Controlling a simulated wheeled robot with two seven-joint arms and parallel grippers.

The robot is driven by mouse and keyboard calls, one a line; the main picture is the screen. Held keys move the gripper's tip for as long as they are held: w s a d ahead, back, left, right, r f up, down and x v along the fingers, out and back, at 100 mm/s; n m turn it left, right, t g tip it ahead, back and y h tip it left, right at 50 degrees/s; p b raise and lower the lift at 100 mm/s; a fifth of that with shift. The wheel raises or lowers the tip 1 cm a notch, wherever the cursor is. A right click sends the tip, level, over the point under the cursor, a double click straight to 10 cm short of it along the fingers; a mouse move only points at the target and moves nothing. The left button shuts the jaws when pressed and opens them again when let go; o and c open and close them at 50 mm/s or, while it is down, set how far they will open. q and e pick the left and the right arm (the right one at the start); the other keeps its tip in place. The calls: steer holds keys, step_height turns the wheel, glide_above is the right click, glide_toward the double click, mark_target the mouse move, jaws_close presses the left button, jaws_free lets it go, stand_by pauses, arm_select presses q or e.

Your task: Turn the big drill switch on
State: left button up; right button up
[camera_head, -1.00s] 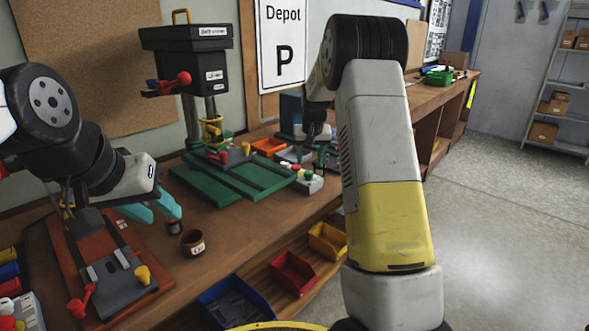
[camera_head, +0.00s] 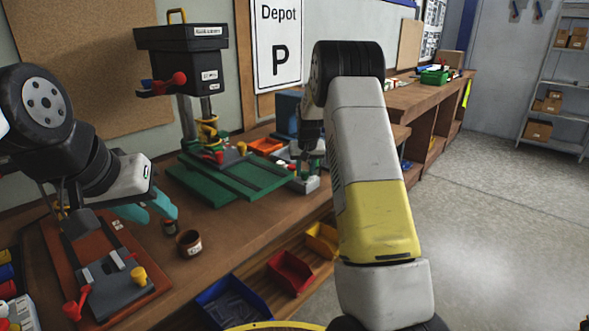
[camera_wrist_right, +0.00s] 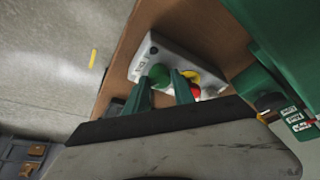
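The big drill (camera_head: 183,55) has a black head, a red handle and a green base (camera_head: 225,185) on the workbench. A light grey switch box (camera_head: 308,184) sits at the base's right end, partly covered by my right gripper (camera_head: 309,166). In the right wrist view the switch box (camera_wrist_right: 195,72) shows a green button (camera_wrist_right: 158,76), something yellow and something red. My right gripper (camera_wrist_right: 164,84) has its green fingers apart with nothing between them, close over the box; contact cannot be told. My left gripper (camera_head: 148,208) has its cyan fingers apart and empty, above the bench at left.
A red-brown board with a grey fixture (camera_head: 118,290) lies below my left gripper. A brown jar (camera_head: 189,243) stands beside it. Blue, red and yellow bins (camera_head: 290,272) sit under the bench's front edge. An orange tray (camera_head: 266,146) lies behind the drill base.

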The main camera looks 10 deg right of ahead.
jaws_close()
steer(key=shift+n, duration=0.3)
steer(key=n, duration=0.1)
steer(key=n+y, duration=0.1)
steer(key=shift+d+n, duration=0.2)
steer(key=shift+n, duration=0.1)
steer(key=n+y, duration=0.1)
steer(key=n, duration=0.1)
steer(key=shift+n, duration=0.3)
steer(key=n+g+y, duration=0.1)
steer(key=n, duration=0.2)
steer(key=n+y, duration=0.1)
steer(key=n, duration=0.2)
steer(key=shift+w+d+g, duration=0.1)
steer(key=shift+w+g, duration=0.05)
steer(key=shift+g, duration=0.25)
steer(key=o, duration=1)
jaws_free()
